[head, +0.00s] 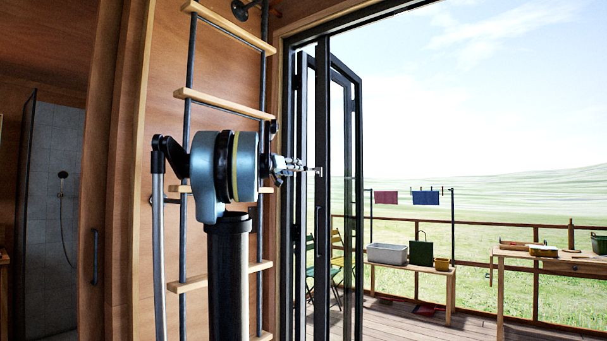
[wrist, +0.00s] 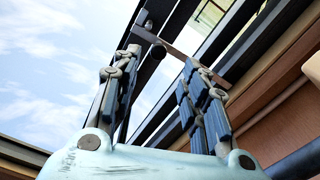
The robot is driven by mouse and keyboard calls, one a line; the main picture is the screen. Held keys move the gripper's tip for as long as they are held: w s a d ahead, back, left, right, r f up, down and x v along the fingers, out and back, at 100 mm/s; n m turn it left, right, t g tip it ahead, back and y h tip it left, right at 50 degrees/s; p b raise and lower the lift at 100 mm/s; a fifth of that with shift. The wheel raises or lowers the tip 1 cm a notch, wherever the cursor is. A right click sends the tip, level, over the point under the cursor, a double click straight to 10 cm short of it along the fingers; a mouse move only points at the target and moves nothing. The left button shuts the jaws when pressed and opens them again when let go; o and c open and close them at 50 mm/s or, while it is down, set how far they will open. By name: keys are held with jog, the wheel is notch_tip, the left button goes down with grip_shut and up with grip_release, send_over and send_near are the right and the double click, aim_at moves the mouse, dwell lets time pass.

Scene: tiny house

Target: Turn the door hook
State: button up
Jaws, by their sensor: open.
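My gripper (wrist: 160,62) is open, with one blue-padded finger on each side. The hook bar passes at or just beyond the fingertips; I cannot tell whether they touch it. In the head view my gripper (head: 304,167) points right at the dark folding door (head: 322,110), at the height of a small light metal piece (head: 319,171) on it. The arm hides part of the door frame.
A ladder with wooden rungs (head: 222,105) stands against the wall just behind my arm. Beyond the folded door lies a deck with a bench (head: 410,267) holding a grey tub (head: 387,254), and a wooden table (head: 570,262) at the right.

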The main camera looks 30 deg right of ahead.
aim_at(306, 169)
jog(key=x, duration=0.9)
jog(key=shift+w+d, duration=0.15)
jog(key=shift+d, duration=0.25)
grip_shut()
